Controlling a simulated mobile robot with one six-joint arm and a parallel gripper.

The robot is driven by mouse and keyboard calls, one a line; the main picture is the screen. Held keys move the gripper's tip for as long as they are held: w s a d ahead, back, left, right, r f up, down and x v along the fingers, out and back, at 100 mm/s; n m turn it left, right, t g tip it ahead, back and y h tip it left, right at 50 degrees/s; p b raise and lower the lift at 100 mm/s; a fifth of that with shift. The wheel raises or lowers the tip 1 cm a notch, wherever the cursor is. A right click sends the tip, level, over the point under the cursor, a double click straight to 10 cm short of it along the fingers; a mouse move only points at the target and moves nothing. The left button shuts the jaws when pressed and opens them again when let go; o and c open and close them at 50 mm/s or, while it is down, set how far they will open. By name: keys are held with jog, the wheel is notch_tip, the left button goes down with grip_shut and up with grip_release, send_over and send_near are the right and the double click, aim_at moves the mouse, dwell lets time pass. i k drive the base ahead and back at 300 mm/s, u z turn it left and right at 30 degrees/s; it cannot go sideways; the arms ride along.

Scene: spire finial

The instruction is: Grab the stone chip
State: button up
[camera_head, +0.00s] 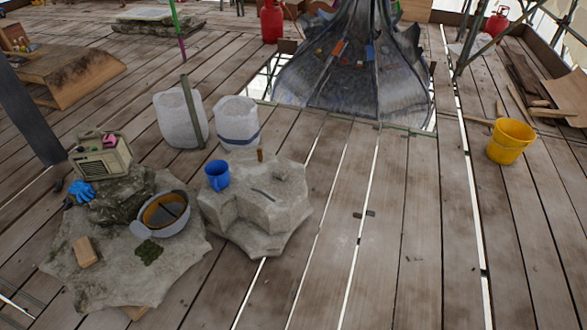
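A small grey-green lump (280,173) lies on top of the pale stone block (235,222), near its back right. It may be the stone chip, but it is too small to be sure. A thin dark tool or slot (263,193) lies on the block's top in front of the lump. A blue mug (217,175) stands at the block's left edge, and a short brown upright piece (260,155) shows at its back edge. My gripper is not in view.
Left of the block, a flat stone slab (105,265) carries a radio (101,158), blue gloves (80,190), a hard hat (163,213) and a tan block (84,251). A yellow bucket (510,141) stands right. Front-right planks are clear.

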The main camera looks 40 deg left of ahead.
aim_at(281, 174)
jog(key=u, duration=0.15)
jog(key=i, duration=0.9)
jog(key=u, duration=1.4)
jog(key=k, duration=0.25)
jog(key=u, duration=2.05)
